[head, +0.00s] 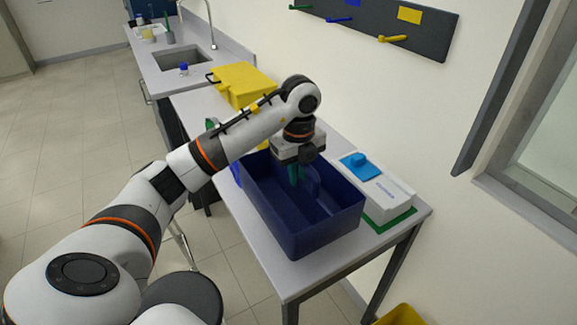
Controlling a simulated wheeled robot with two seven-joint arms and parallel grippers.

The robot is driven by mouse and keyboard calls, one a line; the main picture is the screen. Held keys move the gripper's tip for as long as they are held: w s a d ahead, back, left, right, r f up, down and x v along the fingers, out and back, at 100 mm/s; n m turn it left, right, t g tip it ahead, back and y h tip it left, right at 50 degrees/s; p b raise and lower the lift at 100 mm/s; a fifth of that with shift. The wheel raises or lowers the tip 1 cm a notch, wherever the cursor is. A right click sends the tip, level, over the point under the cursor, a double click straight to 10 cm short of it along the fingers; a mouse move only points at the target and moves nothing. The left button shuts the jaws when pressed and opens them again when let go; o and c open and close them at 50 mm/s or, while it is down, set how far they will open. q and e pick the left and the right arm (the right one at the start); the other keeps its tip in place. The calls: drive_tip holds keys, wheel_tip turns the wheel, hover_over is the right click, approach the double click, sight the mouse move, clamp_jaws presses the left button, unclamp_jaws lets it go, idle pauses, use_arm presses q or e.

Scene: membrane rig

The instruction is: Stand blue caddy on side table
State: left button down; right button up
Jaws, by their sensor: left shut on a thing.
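The blue caddy (325,232) is a dark blue open-topped box with an upright blue piece in its middle. It is upright over the front part of the grey-topped table (290,282), which I take as the side table. I cannot tell for sure whether its base touches the top. My left gripper (295,176) reaches down into the caddy with green fingers and is shut on the caddy's middle piece; the exact contact is hard to see. My right gripper is not in view.
A white device with a blue top (375,184) stands on a green base right of the caddy. A yellow case (243,83) stands farther back. Beyond is a sink counter (160,82). A yellow bin (400,315) is on the floor at lower right.

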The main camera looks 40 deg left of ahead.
sight(296, 205)
use_arm(q)
drive_tip(key=f, duration=0.1)
drive_tip(key=s+f+p, duration=0.1)
drive_tip(key=shift+f, duration=0.3)
drive_tip(key=shift+w+f, duration=0.35)
drive_tip(key=shift+f, duration=0.5)
drive_tip(key=shift+w+f, duration=0.1)
drive_tip(key=shift+f, duration=0.25)
wheel_tip(296, 205, down, 2)
drive_tip(key=shift+f+p, duration=0.1)
drive_tip(key=shift+p, duration=0.45)
drive_tip(key=shift+f, duration=0.2)
drive_tip(key=shift+f, duration=0.15)
drive_tip(key=c, duration=1.4)
unclamp_jaws()
